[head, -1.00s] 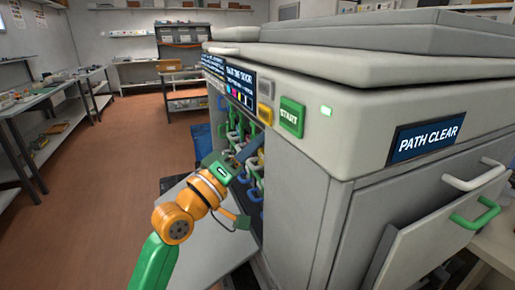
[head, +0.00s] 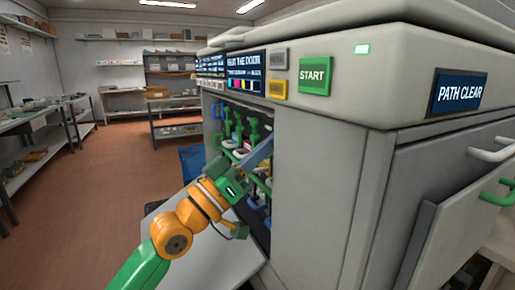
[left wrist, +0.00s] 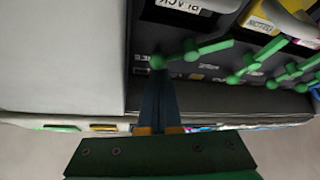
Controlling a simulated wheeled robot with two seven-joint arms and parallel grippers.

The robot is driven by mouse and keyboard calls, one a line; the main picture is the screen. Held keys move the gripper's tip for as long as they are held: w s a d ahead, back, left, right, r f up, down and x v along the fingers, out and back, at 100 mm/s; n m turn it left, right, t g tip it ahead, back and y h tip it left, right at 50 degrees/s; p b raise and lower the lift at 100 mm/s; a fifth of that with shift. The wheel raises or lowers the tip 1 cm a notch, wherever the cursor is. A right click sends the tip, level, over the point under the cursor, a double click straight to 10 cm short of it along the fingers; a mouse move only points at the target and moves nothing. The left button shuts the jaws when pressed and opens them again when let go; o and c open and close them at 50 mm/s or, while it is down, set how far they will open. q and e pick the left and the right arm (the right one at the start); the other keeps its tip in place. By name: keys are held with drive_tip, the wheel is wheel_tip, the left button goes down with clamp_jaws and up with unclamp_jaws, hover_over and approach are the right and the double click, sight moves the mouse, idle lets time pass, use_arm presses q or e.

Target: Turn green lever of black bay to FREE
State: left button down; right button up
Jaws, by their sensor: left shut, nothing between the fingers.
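The black bay shows by its BLACK label (left wrist: 178,8) at the top of the left wrist view. Its green lever (left wrist: 208,48) lies below the label, its knob at the left and its arm reaching right. My left gripper (left wrist: 160,88) is shut and empty, with its fingertips just below the knob; I cannot tell whether they touch it. In the head view my left gripper (head: 258,154) reaches into the open front of the grey printer (head: 318,180) and partly hides the bays. My right gripper is not in view.
More green levers (left wrist: 247,65) sit close to the right in the left wrist view, by the yellow bay (left wrist: 262,22). The printer's side wall (left wrist: 60,55) is at the left. A green START button (head: 314,76) and a PATH CLEAR sign (head: 460,92) are on the printer.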

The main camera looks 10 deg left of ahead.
use_arm(q)
drive_tip(key=shift+s+d+f, duration=0.15)
drive_tip(key=shift+d, duration=0.05)
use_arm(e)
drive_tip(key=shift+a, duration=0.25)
use_arm(q)
drive_tip(key=shift+f, duration=0.1)
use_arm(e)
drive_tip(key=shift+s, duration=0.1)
use_arm(q)
drive_tip(key=shift+s, duration=0.1)
drive_tip(key=b+v, duration=0.2)
drive_tip(key=v, duration=0.5)
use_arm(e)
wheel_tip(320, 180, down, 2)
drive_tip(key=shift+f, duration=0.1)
